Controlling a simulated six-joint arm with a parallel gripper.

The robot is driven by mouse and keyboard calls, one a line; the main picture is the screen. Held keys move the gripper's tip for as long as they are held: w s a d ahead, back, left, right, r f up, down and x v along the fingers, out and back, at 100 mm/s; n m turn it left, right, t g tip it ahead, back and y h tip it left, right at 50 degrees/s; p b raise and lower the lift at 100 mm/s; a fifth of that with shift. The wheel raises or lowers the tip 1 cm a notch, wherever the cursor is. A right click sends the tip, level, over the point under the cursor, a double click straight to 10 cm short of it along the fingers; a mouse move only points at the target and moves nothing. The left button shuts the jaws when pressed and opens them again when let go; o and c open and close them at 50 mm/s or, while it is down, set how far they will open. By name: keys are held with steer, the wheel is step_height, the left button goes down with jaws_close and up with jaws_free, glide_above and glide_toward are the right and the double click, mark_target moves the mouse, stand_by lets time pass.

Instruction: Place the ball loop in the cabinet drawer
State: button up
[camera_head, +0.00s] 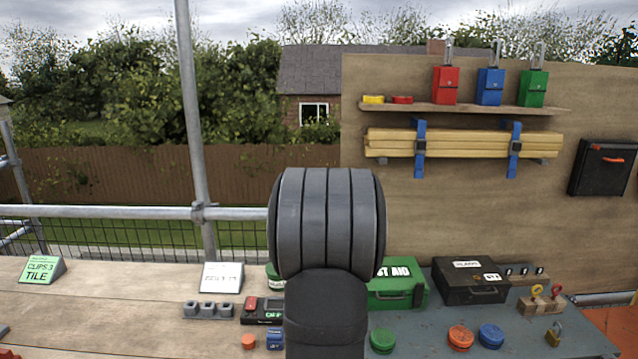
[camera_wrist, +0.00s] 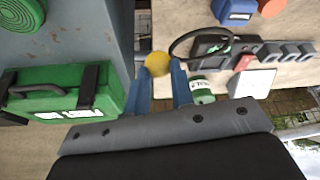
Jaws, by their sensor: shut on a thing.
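The ball loop, a yellow ball (camera_wrist: 158,63) with a black elastic loop, is between the blue fingertips of my gripper (camera_wrist: 161,78) in the wrist view. My gripper is shut on the ball. The black loop stretches out to the right of the ball, in front of the bench items. In the head view my own arm hides the gripper and the ball loop. A black box with an orange handle (camera_head: 605,168) is mounted on the board at the far right; it looks like the cabinet. Its front looks closed, and I cannot tell a separate drawer.
A green first aid case (camera_head: 398,292) and a black case (camera_head: 470,281) stand on the bench. A shelf (camera_head: 470,108) and strapped timber (camera_head: 460,143) are on the board. The bench's left part is mostly clear.

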steer(key=s+f+m+h, duration=0.1)
steer(key=s+f+m, duration=0.2)
steer(key=s+f, duration=0.2)
steer(key=d, duration=0.7)
steer(key=shift+w+r, duration=0.1)
steer(key=shift+r, duration=0.05)
step_height(320, 180, up, 9)
steer(key=s+d+m+h, duration=0.1)
steer(key=s+d+m, duration=0.3)
steer(key=d, duration=0.6)
steer(key=s+d+m+g+h, duration=0.1)
steer(key=s+d+m, duration=0.1)
steer(key=s+d, duration=0.5)
steer(key=s+d+m+h, duration=0.2)
steer(key=s+d+m, duration=0.1)
steer(key=d, duration=0.9)
step_height(320, 180, down, 5)
steer(key=shift+y, duration=0.3)
steer(key=w, duration=0.6)
steer(key=w+f, duration=0.1)
steer(key=w, duration=0.6)
steer(key=w+a+f, duration=0.1)
steer(key=w, duration=0.6)
step_height(320, 180, down, 4)
steer(key=shift+f, duration=0.25)
steer(key=shift+w+f, duration=0.2)
steer(key=shift+f, duration=0.05)
steer(key=shift+f, duration=0.15)
